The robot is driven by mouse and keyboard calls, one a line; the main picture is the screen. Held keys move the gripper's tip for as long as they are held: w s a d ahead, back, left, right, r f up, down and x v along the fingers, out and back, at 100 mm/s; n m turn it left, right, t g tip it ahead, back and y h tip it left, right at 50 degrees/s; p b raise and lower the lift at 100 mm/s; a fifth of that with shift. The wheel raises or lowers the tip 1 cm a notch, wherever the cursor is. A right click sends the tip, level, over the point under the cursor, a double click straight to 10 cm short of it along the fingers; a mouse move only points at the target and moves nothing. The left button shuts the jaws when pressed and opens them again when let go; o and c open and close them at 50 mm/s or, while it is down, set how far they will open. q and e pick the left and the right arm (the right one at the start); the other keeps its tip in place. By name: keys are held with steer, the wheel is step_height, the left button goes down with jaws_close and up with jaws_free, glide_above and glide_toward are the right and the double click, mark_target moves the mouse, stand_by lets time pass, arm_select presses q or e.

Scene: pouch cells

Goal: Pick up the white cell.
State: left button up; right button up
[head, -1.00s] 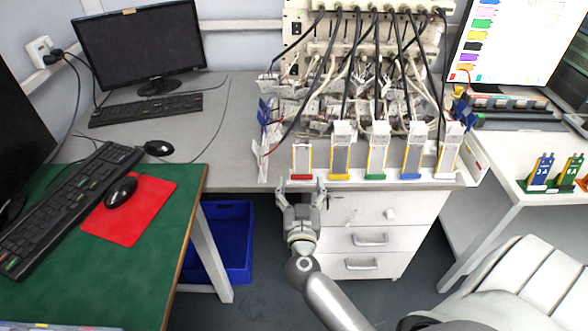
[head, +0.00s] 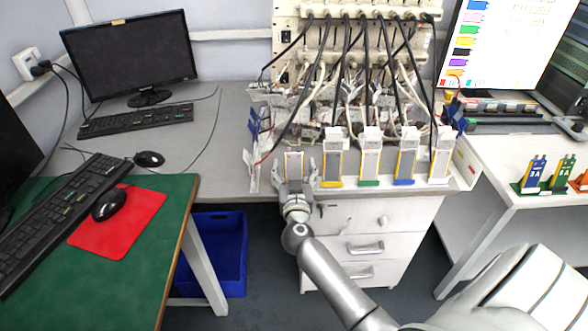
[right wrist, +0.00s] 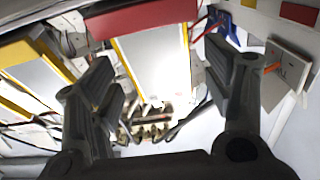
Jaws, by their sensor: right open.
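The white cell (head: 440,165) stands upright at the right end of a row of pouch cells along the front edge of the grey bench. My right gripper (head: 295,182) is at the left end of the row, at the red cell (head: 293,163), well to the left of the white cell. In the right wrist view, the open fingers (right wrist: 165,100) are on either side of the grey face of the red cell (right wrist: 155,62), with nothing gripped. The white cell cannot be made out there. My left gripper is not in view.
The yellow cell (head: 332,165), green cell (head: 370,165) and blue cell (head: 406,165) stand between my gripper and the white cell. Cables hang behind the row. White drawers (head: 370,220) are below the bench. A green desk (head: 150,250) is at the left.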

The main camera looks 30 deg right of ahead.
mark_target(294, 154)
steer(key=c, duration=1)
steer(key=shift+c, duration=0.2)
steer(key=shift+r, duration=0.1)
steer(key=shift+r+p, duration=0.4)
steer(key=shift+r, duration=0.15)
step_height(294, 154, up, 3)
steer(key=shift+f+p, duration=0.2)
steer(key=shift+p, duration=0.65)
steer(key=s+a+r+p, duration=0.1)
steer(key=s+r+p, duration=0.1)
steer(key=s+r, duration=0.2)
steer(key=s+a+r+p, duration=0.2)
steer(key=s+r, duration=0.3)
steer(key=s, duration=0.4)
steer(key=shift+s+p, duration=0.35)
steer(key=shift+p, duration=0.25)
